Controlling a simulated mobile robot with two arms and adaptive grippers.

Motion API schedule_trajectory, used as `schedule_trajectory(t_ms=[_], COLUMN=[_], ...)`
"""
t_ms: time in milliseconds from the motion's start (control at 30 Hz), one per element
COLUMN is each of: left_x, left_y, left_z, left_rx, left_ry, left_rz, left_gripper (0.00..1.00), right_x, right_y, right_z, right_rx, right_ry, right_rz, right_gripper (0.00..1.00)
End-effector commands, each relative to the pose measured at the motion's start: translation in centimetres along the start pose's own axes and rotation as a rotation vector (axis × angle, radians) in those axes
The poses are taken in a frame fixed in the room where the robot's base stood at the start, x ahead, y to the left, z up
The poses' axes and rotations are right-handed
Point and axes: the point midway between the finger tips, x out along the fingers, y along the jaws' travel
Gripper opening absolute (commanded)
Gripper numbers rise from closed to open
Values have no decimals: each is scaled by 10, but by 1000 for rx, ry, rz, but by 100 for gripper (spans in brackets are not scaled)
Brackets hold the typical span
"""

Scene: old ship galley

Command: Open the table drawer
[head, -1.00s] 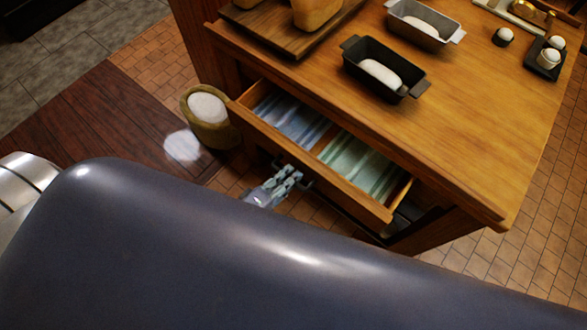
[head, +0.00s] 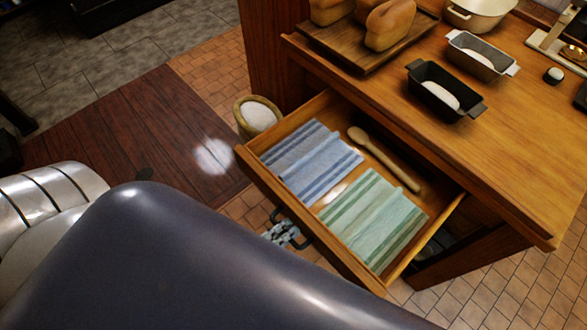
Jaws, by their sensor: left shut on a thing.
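The table drawer (head: 310,232) is pulled well out of the wooden table (head: 500,170). Inside lie a blue-striped cloth (head: 311,160), a green-striped cloth (head: 375,222) and a wooden spoon (head: 385,160). My left gripper (head: 284,226) is at the drawer's front face, shut on the dark drawer handle (head: 305,240). My large arm link hides part of the lower picture. My right gripper is not in view.
On the tabletop stand a board with bread loaves (head: 392,25), a black loaf tin (head: 440,92) and a grey loaf tin (head: 478,55). A sack of white stuff (head: 257,115) stands on the floor left of the drawer. The floor left of it is clear.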

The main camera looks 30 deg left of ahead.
Motion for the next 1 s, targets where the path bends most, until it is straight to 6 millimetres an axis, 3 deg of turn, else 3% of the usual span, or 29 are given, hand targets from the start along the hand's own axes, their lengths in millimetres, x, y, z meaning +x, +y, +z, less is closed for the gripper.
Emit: schedule_trajectory(t_ms=[533, 567, 633, 1000], left_x=[-7, -6, -7, -9], left_y=[1, 1, 1, -1], left_z=[0, 0, 0, 0], left_rx=[0, 0, 0, 0], left_ry=[1, 1, 1, 1], left_rz=[6, 6, 6, 1], left_gripper=[0, 15, 30, 30], right_x=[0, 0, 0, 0], right_y=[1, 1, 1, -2], right_z=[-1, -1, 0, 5], right_rx=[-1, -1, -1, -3], right_ry=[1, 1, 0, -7], right_rz=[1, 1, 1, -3], right_gripper=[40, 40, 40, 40])
